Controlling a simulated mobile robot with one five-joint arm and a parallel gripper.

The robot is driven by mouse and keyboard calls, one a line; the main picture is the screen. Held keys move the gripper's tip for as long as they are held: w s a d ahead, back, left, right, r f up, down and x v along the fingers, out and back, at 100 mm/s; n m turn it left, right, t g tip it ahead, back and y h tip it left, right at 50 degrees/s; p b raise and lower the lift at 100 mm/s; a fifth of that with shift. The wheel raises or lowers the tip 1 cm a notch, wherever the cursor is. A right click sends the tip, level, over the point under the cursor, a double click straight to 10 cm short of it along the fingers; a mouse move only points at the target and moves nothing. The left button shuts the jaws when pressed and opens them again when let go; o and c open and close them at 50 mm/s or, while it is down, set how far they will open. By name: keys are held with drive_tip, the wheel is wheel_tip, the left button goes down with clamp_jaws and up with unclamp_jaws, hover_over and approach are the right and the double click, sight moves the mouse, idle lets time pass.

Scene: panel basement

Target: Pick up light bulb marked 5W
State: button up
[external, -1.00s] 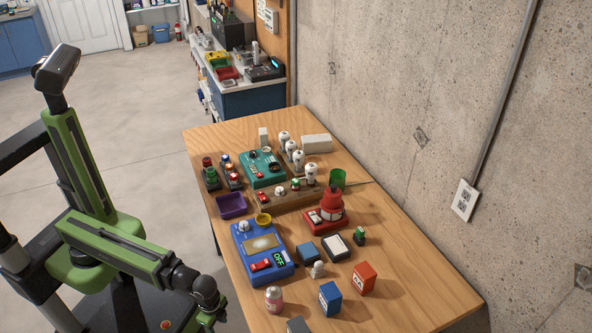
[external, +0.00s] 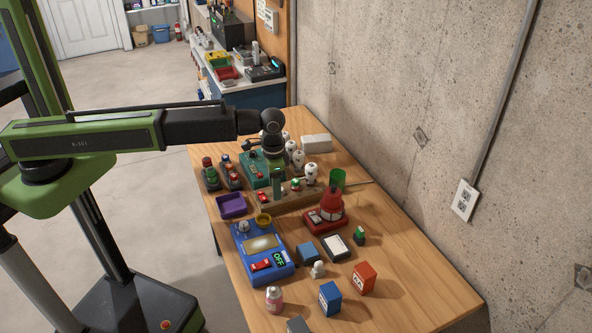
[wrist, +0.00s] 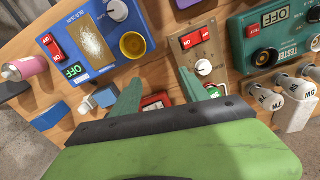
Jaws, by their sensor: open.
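Several white bulbs stand in a row beside the teal tester; in the external view one bulb (external: 311,173) is at the near end, and my arm partly hides the far ones. In the wrist view, three bulbs show at the right edge with printed marks. The rightmost bulb (wrist: 309,71) appears marked 5W, upside down, but the print is small; another bulb (wrist: 270,98) appears marked 7W. My gripper (external: 277,183) points down over the table, left of the near bulb. Its open, empty fingers (wrist: 160,94) are apart from the bulbs in the wrist view.
The teal tester (wrist: 275,37) stands close to the bulbs. A wooden strip (wrist: 208,55) carries a red switch and knob. A blue box (external: 262,262), red beacon (external: 331,208) and purple tray (external: 231,205) stand nearby.

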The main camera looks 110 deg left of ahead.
drive_tip(key=s+a+r+n+p, duration=0.1)
drive_tip(key=a+r+n+p, duration=0.15)
drive_tip(key=a, duration=0.85)
drive_tip(key=s+a+r+n+p, duration=0.15)
drive_tip(key=a+r, duration=0.25)
drive_tip(key=a, duration=0.7)
drive_tip(key=r+n+p, duration=0.2)
hover_over(292, 142)
wheel_tip(292, 142, down, 13)
drive_tip(key=b, duration=1.3)
drive_tip(key=shift+f, duration=0.1)
